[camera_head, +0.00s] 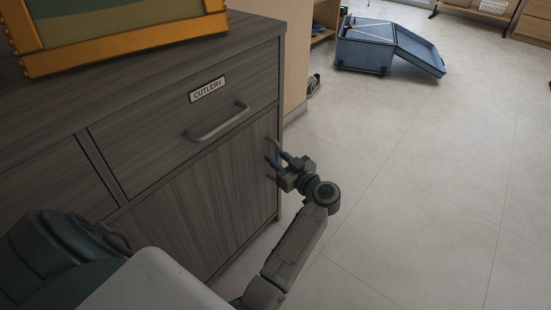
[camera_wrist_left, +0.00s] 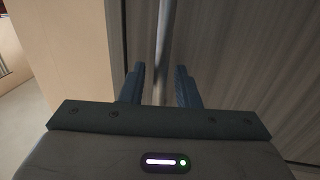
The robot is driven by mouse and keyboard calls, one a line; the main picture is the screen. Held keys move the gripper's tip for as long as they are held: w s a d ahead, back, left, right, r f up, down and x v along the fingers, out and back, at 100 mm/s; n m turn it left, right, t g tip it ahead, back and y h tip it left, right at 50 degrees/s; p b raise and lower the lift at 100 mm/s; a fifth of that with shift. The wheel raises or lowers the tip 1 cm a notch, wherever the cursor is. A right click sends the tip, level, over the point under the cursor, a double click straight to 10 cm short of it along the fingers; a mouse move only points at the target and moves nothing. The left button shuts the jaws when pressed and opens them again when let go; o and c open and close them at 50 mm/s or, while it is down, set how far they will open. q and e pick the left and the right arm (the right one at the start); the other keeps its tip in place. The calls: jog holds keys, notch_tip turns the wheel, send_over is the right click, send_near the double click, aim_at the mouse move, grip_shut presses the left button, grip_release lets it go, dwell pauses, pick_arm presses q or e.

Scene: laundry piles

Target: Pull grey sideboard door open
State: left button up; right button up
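The grey wood-grain sideboard (camera_head: 52,125) stands at the left in the head view. Its lower door (camera_head: 200,205) looks closed, flush with the front below a drawer labelled CUTLERY. A vertical bar handle (camera_wrist_left: 162,45) is on the door near its right edge; in the head view it is mostly hidden by my gripper. My left gripper (camera_head: 272,165) is at this handle. In the left wrist view its two blue fingers (camera_wrist_left: 160,88) are apart, one on each side of the bar, with gaps showing. My right gripper is in neither view.
The drawer has its own bar handle (camera_head: 217,122) above the door. An orange-framed picture (camera_head: 120,45) is on the sideboard top. A pale wooden panel (camera_head: 296,55) stands just beyond the sideboard. An open blue case (camera_head: 365,50) lies farther back; the tiled floor at right is clear.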

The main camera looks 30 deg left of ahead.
pick_arm(q)
jog(key=shift+a, duration=0.1)
grip_shut()
dwell(0.4)
